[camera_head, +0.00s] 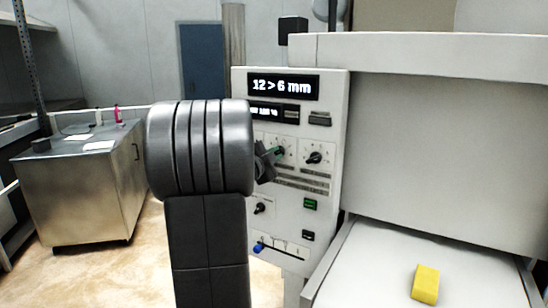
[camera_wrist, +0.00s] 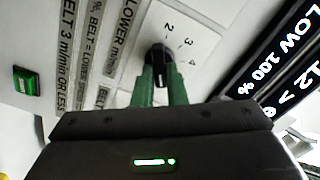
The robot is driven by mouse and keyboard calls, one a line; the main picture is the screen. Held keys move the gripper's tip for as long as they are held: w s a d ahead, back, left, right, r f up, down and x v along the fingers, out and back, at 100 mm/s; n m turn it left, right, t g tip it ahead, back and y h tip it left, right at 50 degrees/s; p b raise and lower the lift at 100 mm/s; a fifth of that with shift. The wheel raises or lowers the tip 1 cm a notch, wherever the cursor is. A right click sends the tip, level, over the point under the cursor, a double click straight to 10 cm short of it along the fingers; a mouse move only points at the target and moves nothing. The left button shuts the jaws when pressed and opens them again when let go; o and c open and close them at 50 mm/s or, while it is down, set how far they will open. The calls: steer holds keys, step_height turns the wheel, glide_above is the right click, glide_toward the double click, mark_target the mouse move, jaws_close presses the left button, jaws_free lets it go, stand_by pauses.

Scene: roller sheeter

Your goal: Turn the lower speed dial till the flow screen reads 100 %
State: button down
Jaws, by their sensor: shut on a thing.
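The lower speed dial (camera_wrist: 158,57) is a black knob on a white scale marked "LOWER m/min", with 2, 3 and 4 visible. My gripper (camera_wrist: 158,85) has its green fingers shut on the dial, one on each side. In the head view my gripper (camera_head: 274,153) meets the panel at the left dial of the upper pair, and my arm hides part of it. The flow screen (camera_wrist: 262,70) reads "LOW 100 %" in the wrist view, its first letter cut off. It also shows in the head view (camera_head: 272,112), partly hidden by my arm.
A larger screen (camera_head: 283,86) above reads "12 > 6 mm". A second black dial (camera_head: 314,158) sits close on the right. Below are a green button (camera_head: 310,204), another knob (camera_head: 260,208) and a blue knob (camera_head: 259,247). A yellow block (camera_head: 425,284) lies on the white bed.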

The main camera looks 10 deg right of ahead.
stand_by(0.3)
steer(key=c, duration=1.5)
jaws_free()
steer(key=shift+o, duration=0.2)
steer(key=b+v, duration=0.2)
steer(key=v, duration=1.2)
steer(key=shift+w+d, duration=0.1)
steer(key=shift+w, duration=0.05)
steer(key=p+x, duration=0.2)
steer(key=x, duration=1.1)
steer(key=shift+w+d, duration=0.2)
steer(key=shift+d, duration=0.1)
steer(key=shift+a, duration=0.1)
